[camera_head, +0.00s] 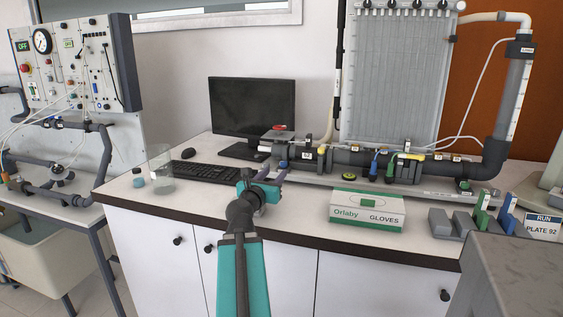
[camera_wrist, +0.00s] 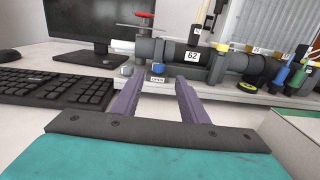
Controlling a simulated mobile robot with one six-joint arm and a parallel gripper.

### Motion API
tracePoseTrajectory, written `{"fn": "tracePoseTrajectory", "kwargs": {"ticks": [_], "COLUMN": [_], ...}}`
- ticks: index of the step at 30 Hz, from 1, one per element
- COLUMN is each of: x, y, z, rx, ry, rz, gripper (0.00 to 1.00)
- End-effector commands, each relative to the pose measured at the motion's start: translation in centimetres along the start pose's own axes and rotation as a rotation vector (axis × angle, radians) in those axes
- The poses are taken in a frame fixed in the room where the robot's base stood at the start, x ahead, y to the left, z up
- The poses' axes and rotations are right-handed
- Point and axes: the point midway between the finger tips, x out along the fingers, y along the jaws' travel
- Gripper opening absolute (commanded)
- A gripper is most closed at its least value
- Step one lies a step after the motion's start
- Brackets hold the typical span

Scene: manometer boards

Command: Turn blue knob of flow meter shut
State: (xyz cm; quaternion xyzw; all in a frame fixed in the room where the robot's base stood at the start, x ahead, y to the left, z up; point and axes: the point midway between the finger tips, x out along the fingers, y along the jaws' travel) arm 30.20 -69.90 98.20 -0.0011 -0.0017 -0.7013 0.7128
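My gripper (camera_head: 266,190) is over the bench front, in front of the pipe assembly (camera_head: 343,157). In the wrist view my gripper (camera_wrist: 158,86) has its two purple fingers apart, with nothing between them. A small blue knob-like part (camera_head: 283,164) shows low at the left end of the pipe assembly, beyond my gripper and apart from it. A blue lever handle (camera_head: 374,163) stands further right on the pipe; it also shows at the right edge of the wrist view (camera_wrist: 297,78). I cannot tell which blue part is the flow meter's knob.
A glove box (camera_head: 367,209) stands right of my gripper. A keyboard (camera_head: 204,171), monitor (camera_head: 252,108) and glass beaker (camera_head: 160,170) are to the left. An instrument panel (camera_head: 75,65) stands at far left. Blue and green upright pieces (camera_head: 506,215) stand at right.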

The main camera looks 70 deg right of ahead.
Motion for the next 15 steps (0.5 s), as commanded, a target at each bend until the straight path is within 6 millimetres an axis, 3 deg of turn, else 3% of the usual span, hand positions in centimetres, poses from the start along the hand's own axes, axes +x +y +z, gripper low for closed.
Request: {"fn": "tracePoseTrajectory", "kwargs": {"ticks": [11, 15], "x": [0.3, 1.8], "y": [0.1, 0.2], "z": [0.1, -0.2], "rx": [-0.001, -0.001], "ry": [0.005, 0.005], "rz": [0.009, 0.008], "gripper": [0.40, 0.40]}}
